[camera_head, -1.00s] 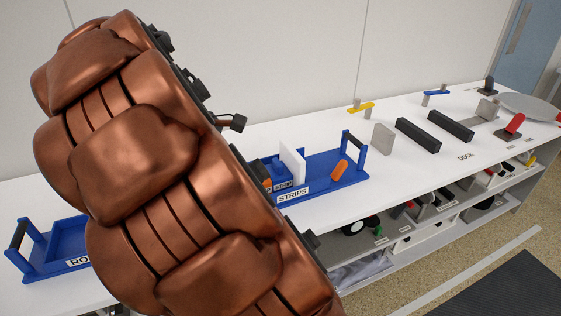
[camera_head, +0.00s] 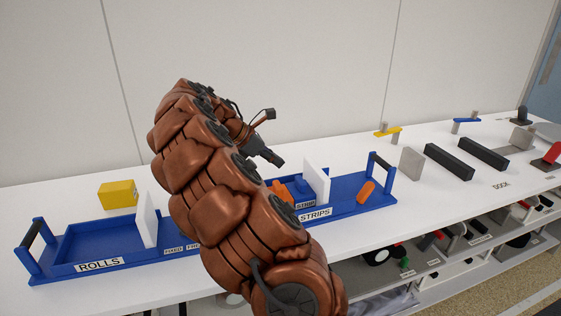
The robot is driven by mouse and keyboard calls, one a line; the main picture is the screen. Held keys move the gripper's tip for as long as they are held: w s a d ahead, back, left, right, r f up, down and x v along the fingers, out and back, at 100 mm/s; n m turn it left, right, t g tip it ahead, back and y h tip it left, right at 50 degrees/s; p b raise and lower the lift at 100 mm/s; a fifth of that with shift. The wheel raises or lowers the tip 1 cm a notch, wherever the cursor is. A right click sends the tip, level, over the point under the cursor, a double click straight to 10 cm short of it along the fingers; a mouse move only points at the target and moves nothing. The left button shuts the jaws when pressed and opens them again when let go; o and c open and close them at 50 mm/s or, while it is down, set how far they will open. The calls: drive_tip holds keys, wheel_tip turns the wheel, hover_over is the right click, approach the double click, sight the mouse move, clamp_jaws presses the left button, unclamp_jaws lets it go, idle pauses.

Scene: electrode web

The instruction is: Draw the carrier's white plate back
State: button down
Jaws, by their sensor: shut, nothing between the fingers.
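Blue carrier parts stand on the white bench, one section labelled ROLLS (camera_head: 100,265) and one labelled STRIPS (camera_head: 345,208). My arm hides the middle, so I cannot tell if they are one carrier. One white plate (camera_head: 147,220) stands upright at the right end of the ROLLS section. Another white plate (camera_head: 317,180) stands upright in the STRIPS section. Orange pieces (camera_head: 366,191) sit at both sides of the STRIPS plate. My gripper (camera_head: 276,160) is shut and empty, above and left of the STRIPS plate, apart from it.
A yellow block (camera_head: 117,195) stands behind the ROLLS section. A grey block (camera_head: 411,163) and two black bars (camera_head: 449,161) stand to the right. Shelves with items lie below the bench front.

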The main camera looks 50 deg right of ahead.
sight(313, 175)
drive_tip(key=x, duration=0.7)
drive_tip(key=shift+s+d+f, duration=0.15)
drive_tip(key=shift+s+d, duration=0.05)
drive_tip(key=shift+s+d+p, duration=0.4)
drive_tip(key=shift+s+d, duration=0.15)
drive_tip(key=shift+d, duration=0.35)
drive_tip(key=shift+s+d, duration=0.5)
drive_tip(key=shift+d, duration=0.3)
